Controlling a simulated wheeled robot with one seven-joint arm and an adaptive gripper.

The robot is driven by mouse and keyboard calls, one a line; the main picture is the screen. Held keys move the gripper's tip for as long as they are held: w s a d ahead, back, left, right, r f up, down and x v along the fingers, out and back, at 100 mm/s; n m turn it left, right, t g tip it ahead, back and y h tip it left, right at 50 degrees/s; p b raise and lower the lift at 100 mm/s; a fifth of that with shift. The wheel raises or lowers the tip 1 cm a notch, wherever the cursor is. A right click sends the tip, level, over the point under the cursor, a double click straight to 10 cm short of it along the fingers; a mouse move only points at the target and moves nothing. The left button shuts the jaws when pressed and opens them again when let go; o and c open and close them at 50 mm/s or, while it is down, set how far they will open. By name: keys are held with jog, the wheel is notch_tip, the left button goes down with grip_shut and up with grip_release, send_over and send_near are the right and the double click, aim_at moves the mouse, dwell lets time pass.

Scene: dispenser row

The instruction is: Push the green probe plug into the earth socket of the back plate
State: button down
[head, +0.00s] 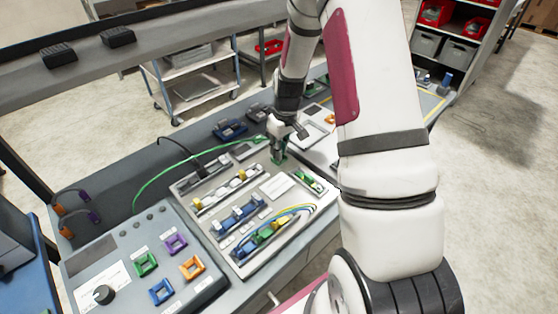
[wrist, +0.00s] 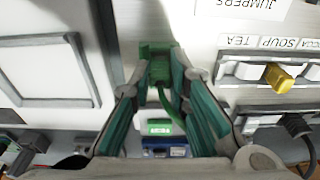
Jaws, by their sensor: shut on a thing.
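My gripper (wrist: 158,72) is shut on the green probe plug (wrist: 158,52), which sits between its green-padded fingers. A green cable (wrist: 167,100) trails from the plug between the fingers. In the head view my gripper (head: 279,143) points down over the far right part of the back plate (head: 217,217), with the green plug (head: 279,157) at its tips. A green terminal block (head: 311,181) is on the plate, to the right of and nearer than the plug. I cannot tell which opening is the earth socket, nor whether the plug touches the plate.
A grey box (head: 120,270) with green, purple, orange and blue square sockets stands at left. The green cable (head: 160,176) arcs behind the plate. A white jumpers label (wrist: 240,8) shows in the wrist view.

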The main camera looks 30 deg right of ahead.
jog(key=shift+f, duration=0.4)
dwell(0.4)
jog(key=c, duration=1.5)
grip_release()
jog(key=shift+o, duration=1.3)
jog(key=shift+r+p, duration=1)
jog(key=shift+r, duration=2.55)
jog(key=shift+r, duration=0.1)
notch_tip(320, 180, up, 12)
jog(key=s, duration=0.1)
jog(key=shift+s+d, duration=0.15)
jog(key=shift+s, duration=0.05)
